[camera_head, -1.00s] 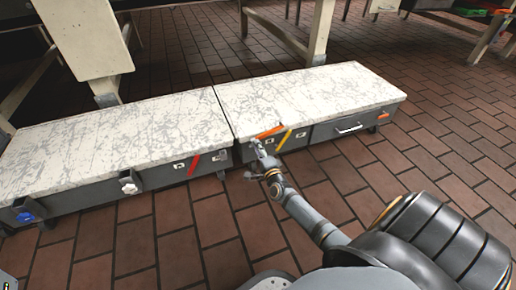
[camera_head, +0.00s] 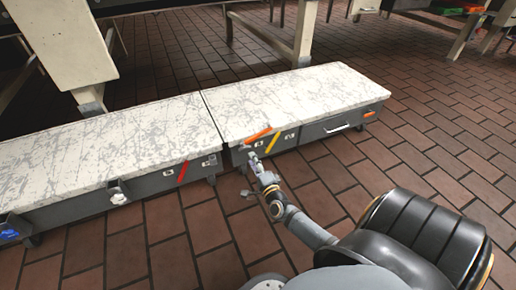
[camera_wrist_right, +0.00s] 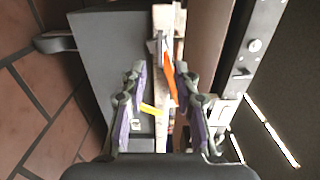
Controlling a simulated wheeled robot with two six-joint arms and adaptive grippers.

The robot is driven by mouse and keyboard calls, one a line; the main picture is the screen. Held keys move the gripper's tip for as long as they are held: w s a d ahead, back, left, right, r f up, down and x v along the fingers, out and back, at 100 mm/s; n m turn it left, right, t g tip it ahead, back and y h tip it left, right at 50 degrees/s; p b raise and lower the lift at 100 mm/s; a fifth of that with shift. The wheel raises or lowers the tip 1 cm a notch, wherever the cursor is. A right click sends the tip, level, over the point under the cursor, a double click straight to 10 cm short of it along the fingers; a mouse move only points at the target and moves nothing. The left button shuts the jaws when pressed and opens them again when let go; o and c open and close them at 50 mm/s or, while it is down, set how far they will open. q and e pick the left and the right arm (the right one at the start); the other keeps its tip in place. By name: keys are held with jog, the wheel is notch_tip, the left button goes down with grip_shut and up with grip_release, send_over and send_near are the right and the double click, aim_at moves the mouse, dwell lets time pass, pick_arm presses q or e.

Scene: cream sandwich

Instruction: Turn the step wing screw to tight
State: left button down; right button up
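I cannot tell for sure which part is the step wing screw. A white knob (camera_head: 118,196) and a blue knob (camera_head: 12,232) sit on the dark front of the left bench in the head view. My right gripper (camera_head: 253,167) is near the left end of the right bench's front, below an orange bar (camera_head: 257,135). In the right wrist view, its two fingers (camera_wrist_right: 166,88) are apart. The orange bar (camera_wrist_right: 168,80) shows between them, with a yellow bar (camera_wrist_right: 152,109) close by. Nothing is visibly held. My left gripper is out of view.
The two low benches, left (camera_head: 115,150) and right (camera_head: 310,95), have scratched white tops. The left front has a red bar (camera_head: 183,171); the right has a drawer handle (camera_head: 337,128). Brick floor (camera_head: 420,130) is open to the right. Table legs stand behind.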

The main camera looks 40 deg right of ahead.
jog(key=v, duration=0.6)
jog(key=shift+w, duration=0.1)
